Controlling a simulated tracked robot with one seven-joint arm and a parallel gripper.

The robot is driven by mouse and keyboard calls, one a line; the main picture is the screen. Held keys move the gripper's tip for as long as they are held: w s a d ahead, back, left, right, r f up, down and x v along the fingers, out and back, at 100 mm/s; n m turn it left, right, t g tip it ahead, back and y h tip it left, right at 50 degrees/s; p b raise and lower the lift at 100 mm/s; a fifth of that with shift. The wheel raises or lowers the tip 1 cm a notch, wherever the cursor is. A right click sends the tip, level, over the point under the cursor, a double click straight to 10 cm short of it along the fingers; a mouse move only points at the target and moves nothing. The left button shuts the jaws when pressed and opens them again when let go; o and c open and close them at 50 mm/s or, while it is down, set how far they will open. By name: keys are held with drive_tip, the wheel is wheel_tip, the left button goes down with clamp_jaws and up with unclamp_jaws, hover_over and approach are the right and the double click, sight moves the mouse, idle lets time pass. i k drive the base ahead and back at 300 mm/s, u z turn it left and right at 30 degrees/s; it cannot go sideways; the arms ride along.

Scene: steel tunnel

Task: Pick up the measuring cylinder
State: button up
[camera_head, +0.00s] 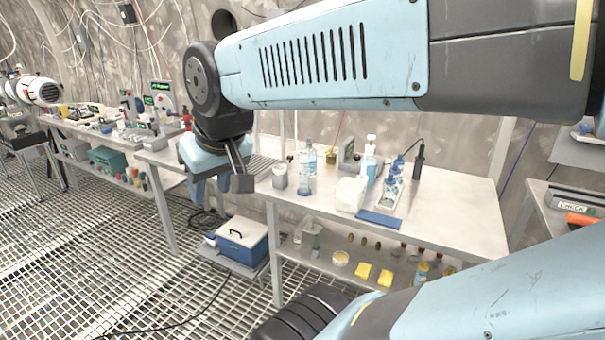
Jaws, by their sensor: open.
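What looks like the measuring cylinder (304,176) is a tall clear vessel with a bluish base. It stands upright near the front left of the white table (455,207). My gripper (241,181) is left of it, apart from it, by the table's left end. The gripper is open and holds nothing that I can see. One dark finger shows clearly; the rest of the gripper is partly hidden by my wrist.
A small grey cup (279,177) stands between my gripper and the cylinder. A clear bottle (312,155) is close behind the cylinder. A white container (350,194), a blue item (379,219) and a bottle rack (391,195) stand to the right. The table's front right is clear.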

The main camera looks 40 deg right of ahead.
sight(304, 190)
drive_tip(key=z, duration=1.35)
drive_tip(key=k, duration=0.55)
drive_tip(key=u, duration=0.05)
drive_tip(key=i, duration=0.55)
drive_tip(key=u, duration=0.1)
